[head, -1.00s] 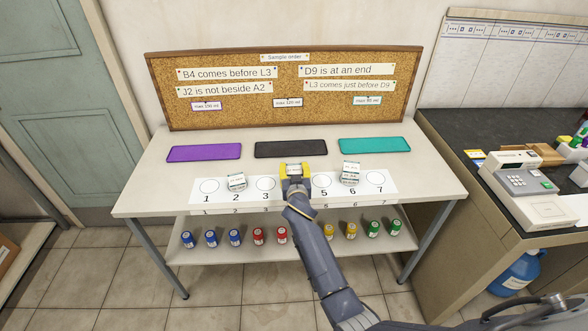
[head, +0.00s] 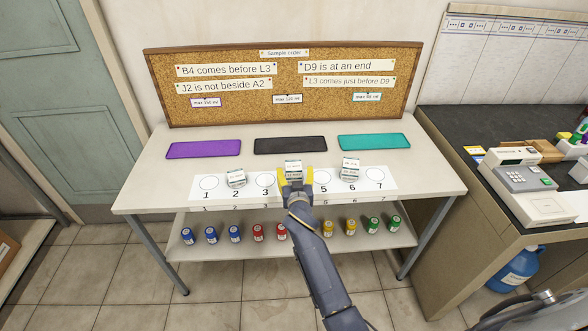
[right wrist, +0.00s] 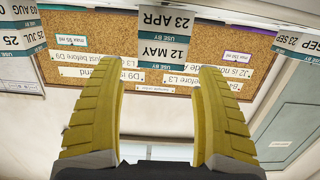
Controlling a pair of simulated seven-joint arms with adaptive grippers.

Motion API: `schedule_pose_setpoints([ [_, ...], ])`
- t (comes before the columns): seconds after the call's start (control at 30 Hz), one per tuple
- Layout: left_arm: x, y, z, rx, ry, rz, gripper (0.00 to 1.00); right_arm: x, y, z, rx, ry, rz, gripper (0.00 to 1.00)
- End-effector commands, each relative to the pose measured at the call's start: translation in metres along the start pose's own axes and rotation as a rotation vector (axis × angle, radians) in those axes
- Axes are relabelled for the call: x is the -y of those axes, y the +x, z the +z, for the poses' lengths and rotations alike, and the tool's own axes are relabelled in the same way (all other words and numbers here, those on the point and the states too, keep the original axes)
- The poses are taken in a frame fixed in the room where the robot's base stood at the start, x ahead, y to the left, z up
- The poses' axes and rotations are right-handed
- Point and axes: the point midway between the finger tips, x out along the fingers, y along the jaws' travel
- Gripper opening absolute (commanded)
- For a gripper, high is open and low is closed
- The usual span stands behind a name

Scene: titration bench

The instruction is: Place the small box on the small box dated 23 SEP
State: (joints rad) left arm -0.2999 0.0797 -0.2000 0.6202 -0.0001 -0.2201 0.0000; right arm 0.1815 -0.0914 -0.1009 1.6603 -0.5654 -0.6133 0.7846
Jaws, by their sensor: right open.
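My right gripper (head: 295,178) is open and empty at the front of slot 4. Just beyond its fingertips stand small white boxes (head: 294,167). In the upside-down right wrist view they show labels 23 APR and 12 MAY (right wrist: 163,45), one above the other, apart from the yellow fingers (right wrist: 160,110). The box dated 23 SEP (right wrist: 302,42) is at the right edge of that view, partly cut off; it appears to match the white box at slot 2 (head: 236,179). More white boxes stand at slot 6 (head: 350,168); one label reads 25 JUL (right wrist: 20,38). My left gripper is out of view.
Purple (head: 203,149), black (head: 290,145) and teal (head: 374,141) mats lie behind the numbered strip (head: 208,192). A corkboard (head: 285,90) stands at the table's back. Several coloured bottles sit on the lower shelf (head: 300,238). Slots 1, 3, 5 and 7 look empty.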

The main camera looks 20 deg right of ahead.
Motion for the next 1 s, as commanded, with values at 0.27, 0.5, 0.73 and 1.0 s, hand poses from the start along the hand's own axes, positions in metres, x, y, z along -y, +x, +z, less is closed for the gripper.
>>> schedule_pose_setpoints([
  [0.27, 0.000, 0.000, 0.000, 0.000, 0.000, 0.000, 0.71, 0.000, -0.020, 0.000, 0.001, 0.001, 0.000, 0.72],
  [0.5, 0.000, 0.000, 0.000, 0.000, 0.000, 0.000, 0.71, 0.002, -0.043, 0.015, -0.003, -0.032, -0.060, 0.72],
  [0.73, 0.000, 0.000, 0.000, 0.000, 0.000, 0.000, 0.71, 0.007, -0.085, 0.053, 0.003, -0.097, -0.180, 0.72],
  [1.0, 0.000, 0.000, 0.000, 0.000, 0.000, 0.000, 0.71, 0.010, -0.114, 0.159, 0.139, -0.169, -0.266, 0.72],
])
